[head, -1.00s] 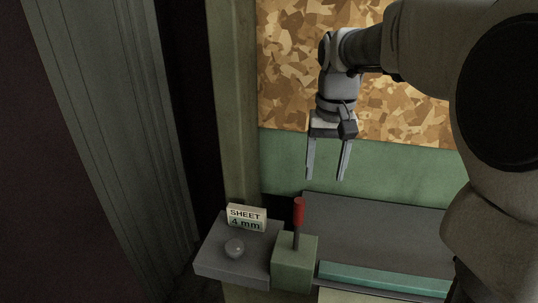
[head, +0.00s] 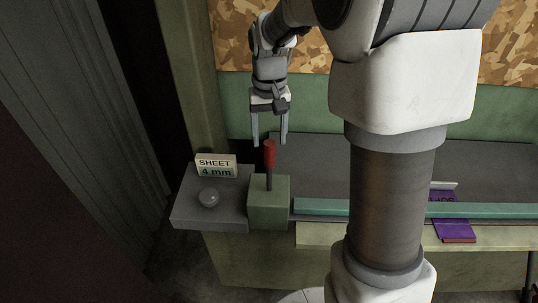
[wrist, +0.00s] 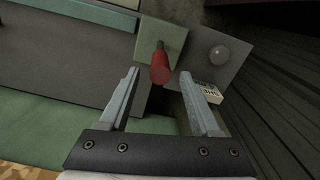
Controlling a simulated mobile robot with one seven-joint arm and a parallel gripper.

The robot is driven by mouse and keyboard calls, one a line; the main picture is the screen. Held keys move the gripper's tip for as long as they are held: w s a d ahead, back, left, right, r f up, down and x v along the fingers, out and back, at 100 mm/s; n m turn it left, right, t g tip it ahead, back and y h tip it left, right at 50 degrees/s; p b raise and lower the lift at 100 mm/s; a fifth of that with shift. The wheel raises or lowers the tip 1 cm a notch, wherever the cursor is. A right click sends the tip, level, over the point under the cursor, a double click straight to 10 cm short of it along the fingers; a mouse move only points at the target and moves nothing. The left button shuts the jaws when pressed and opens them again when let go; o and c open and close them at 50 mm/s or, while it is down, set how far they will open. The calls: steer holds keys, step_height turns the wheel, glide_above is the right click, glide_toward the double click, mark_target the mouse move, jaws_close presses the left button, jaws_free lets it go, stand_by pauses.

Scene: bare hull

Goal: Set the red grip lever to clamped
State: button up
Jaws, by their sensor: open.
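The red grip lever (head: 269,153) stands about upright on a green block (head: 268,205) at the left end of the bench. Its dark stem rises from the block to a red handle. My gripper (head: 269,142) is open and empty, pointing down, close above and behind the handle in the head view. In the wrist view the red handle (wrist: 160,66) shows just beyond the fingertips of my gripper (wrist: 160,82), between their lines. I cannot tell whether the handle is between the fingers in depth. No contact shows.
Beside the lever are a grey plate with a round knob (head: 209,197) and a sign (head: 216,165) reading "SHEET 4 mm". A teal bar (head: 320,207) runs along the bench to the right. A purple item (head: 452,222) lies at the right, partly behind my arm.

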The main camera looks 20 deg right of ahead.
mark_target(269, 156)
step_height(269, 156, down, 7)
steer(key=shift+f, duration=0.15)
jaws_close()
stand_by(0.5)
stand_by(1.0)
